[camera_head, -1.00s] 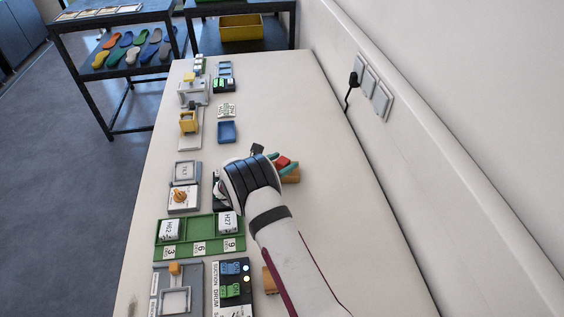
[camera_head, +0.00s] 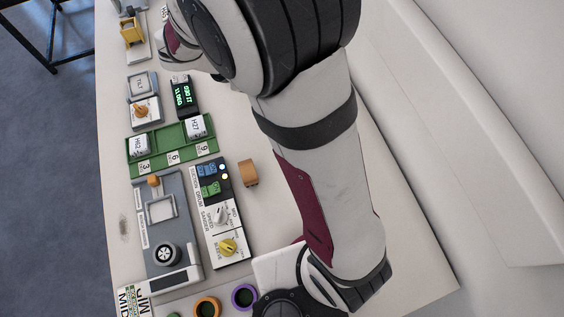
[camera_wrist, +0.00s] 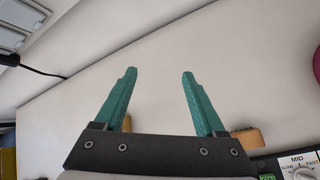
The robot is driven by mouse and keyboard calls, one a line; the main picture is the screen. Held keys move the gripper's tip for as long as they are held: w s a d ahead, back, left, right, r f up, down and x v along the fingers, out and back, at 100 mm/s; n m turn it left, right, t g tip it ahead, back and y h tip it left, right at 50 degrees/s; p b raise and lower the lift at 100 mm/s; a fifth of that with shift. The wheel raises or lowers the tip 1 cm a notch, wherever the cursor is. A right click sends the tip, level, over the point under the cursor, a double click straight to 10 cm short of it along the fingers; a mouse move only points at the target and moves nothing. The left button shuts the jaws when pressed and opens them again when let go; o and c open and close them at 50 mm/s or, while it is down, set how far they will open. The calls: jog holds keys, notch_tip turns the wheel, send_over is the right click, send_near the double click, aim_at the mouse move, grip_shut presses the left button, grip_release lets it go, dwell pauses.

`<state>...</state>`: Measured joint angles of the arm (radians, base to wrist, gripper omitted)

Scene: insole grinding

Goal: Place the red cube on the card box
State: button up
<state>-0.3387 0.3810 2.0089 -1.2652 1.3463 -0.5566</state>
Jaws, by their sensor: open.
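My gripper (camera_wrist: 158,100) shows in the wrist view with its two teal fingers wide apart and nothing between them, above the pale bench top. The red cube is in neither current view. In the wrist view a brown piece (camera_wrist: 127,123) peeks out behind the left finger, mostly hidden by the gripper body; it may be the card box, but I cannot tell. In the head view my arm covers the area where the red cube and a tan box showed earlier, and the fingers are hidden there.
A small brown block (camera_head: 248,174) stands right of the control panel (camera_head: 215,190); it also shows in the wrist view (camera_wrist: 247,137). A green tray (camera_head: 172,147) and a grey machine (camera_head: 163,230) line the left. A wall and black cable (camera_wrist: 35,68) bound the bench.

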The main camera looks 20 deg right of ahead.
jog(key=s+a+r+m+g+y, duration=0.1)
jog(key=s+r+m+y, duration=0.15)
jog(key=s+m, duration=0.4)
jog(key=s+r+m+g+y, duration=0.1)
jog(key=s+m+g+y, duration=0.2)
jog(key=s, duration=0.6)
jog(key=s+a+m+t+y, duration=0.2)
jog(key=s+a+m+y, duration=0.3)
jog(key=s+a+m, duration=0.1)
jog(key=shift+s+a+f+m, duration=0.15)
jog(key=shift+s+a+m, duration=0.2)
jog(key=shift+s+m, duration=0.55)
jog(key=shift+w+m, duration=0.25)
